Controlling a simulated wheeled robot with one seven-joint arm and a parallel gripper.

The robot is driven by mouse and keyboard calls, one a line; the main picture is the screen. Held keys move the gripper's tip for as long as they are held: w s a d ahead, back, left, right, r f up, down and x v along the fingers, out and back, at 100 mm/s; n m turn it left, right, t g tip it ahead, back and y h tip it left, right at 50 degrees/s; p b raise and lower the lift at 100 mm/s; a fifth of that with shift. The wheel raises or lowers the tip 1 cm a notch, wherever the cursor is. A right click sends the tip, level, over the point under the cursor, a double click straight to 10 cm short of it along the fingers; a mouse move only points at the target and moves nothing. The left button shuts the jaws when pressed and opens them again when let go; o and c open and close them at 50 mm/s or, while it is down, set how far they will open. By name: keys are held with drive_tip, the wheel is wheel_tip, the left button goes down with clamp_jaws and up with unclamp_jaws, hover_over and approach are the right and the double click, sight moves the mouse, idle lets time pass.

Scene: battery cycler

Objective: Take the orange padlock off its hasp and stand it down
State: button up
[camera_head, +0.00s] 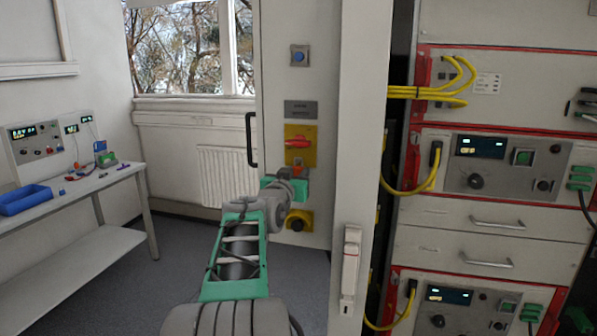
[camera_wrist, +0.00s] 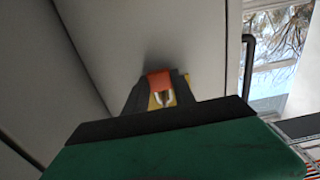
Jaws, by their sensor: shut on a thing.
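The orange padlock (camera_wrist: 159,80) is between the two dark fingers of my gripper (camera_wrist: 161,90) in the wrist view. The fingers are shut on its body. Its silver shackle (camera_wrist: 162,98) shows below the body in that picture, with a bit of yellow behind it. I cannot tell whether the shackle is still through the hasp. In the head view my gripper (camera_head: 299,170) is at the cabinet door, just below the red switch handle (camera_head: 297,142) on its yellow plate (camera_head: 300,157). The padlock and hasp are mostly hidden there by my wrist.
The grey door (camera_head: 272,90) has a black handle (camera_head: 251,140) and a lower yellow fitting with a black knob (camera_head: 298,222). A bench (camera_head: 110,178) with a blue bin (camera_head: 25,199) stands at the left. The instrument rack with yellow cables (camera_head: 400,190) is at the right.

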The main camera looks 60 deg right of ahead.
sight(298, 168)
drive_tip(key=c, duration=0.4)
drive_tip(key=shift+r, duration=0.7)
drive_tip(key=shift+c, duration=0.2)
drive_tip(key=shift+s+a+f+b, duration=0.1)
drive_tip(key=shift+s+a+b, duration=0.1)
drive_tip(key=shift+a+b, duration=0.95)
drive_tip(key=shift+s+a+b, duration=0.2)
drive_tip(key=shift+a+b, duration=0.7)
drive_tip(key=shift+a, duration=0.3)
drive_tip(key=shift+s+a+b, duration=0.15)
drive_tip(key=shift+a+b, duration=0.65)
drive_tip(key=shift+a, duration=0.35)
